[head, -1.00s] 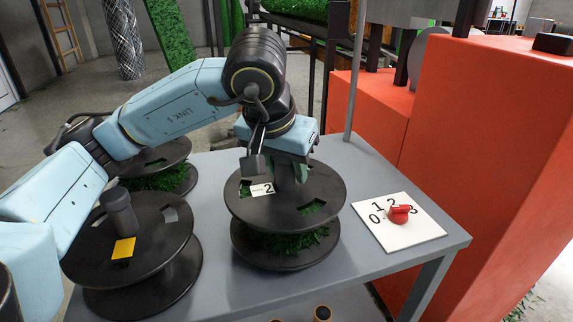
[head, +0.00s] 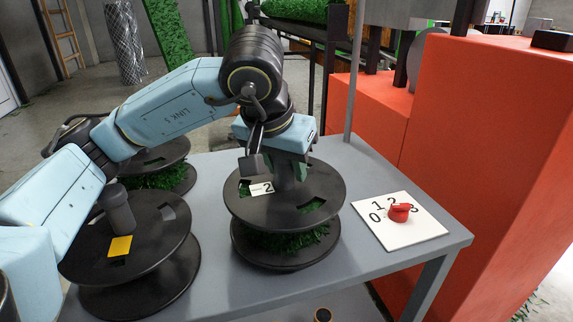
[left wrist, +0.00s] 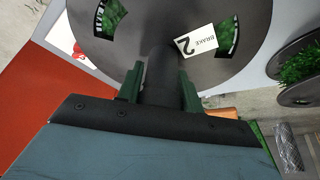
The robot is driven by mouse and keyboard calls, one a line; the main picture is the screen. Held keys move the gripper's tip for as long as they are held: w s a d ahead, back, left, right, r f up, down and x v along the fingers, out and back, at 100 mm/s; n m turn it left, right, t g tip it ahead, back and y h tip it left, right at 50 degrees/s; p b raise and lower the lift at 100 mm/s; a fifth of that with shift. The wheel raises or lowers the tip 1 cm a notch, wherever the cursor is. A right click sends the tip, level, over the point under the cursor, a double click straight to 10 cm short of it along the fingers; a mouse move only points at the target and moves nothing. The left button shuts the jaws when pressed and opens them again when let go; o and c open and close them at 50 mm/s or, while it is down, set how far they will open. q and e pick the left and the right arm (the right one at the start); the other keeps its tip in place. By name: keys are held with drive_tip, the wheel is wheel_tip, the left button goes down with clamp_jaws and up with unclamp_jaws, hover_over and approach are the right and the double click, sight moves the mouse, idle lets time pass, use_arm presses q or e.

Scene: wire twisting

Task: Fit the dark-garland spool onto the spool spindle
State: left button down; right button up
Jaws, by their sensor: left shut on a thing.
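A black two-flange spool (head: 235,205) with dark green garland between its flanges stands upright at the middle of the grey table. Its top carries a white label with a 2, which also shows on the spool in the left wrist view (left wrist: 110,62). My left gripper (head: 287,168) is above this spool, its green fingers closed on the post at the top centre. The left wrist view shows the fingers (left wrist: 160,90) on either side of the dark post. The spool's underside and any spindle below it are hidden. My right gripper is not in view.
A spool with a yellow label (head: 85,235) stands front left, and a green-garland spool (head: 160,180) behind it. A white plate (head: 415,235) with numbers and a red knob (head: 399,212) lies to the right. A thin grey pole (head: 356,75) and a red cabinet (head: 490,160) stand beyond.

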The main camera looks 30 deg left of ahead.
use_arm(q)
drive_tip(key=shift+s+d+f, duration=0.1)
drive_tip(key=shift+d+f, duration=0.1)
drive_tip(key=shift+f, duration=0.3)
drive_tip(key=shift+s+d+f, duration=0.1)
drive_tip(key=shift+d+f, duration=0.05)
drive_tip(key=shift+f, duration=0.3)
drive_tip(key=shift+a+r+p, duration=0.15)
drive_tip(key=shift+r+p, duration=0.4)
drive_tip(key=shift+r, duration=0.2)
drive_tip(key=shift+w, duration=0.1)
drive_tip(key=shift+w+a+r, duration=0.1)
drive_tip(key=shift+a+r, duration=0.05)
drive_tip(key=shift+a, duration=0.05)
drive_tip(key=shift+r, duration=0.1)
idle(0.7)
drive_tip(key=shift+f+b, duration=0.2)
drive_tip(key=shift+b, duration=0.2)
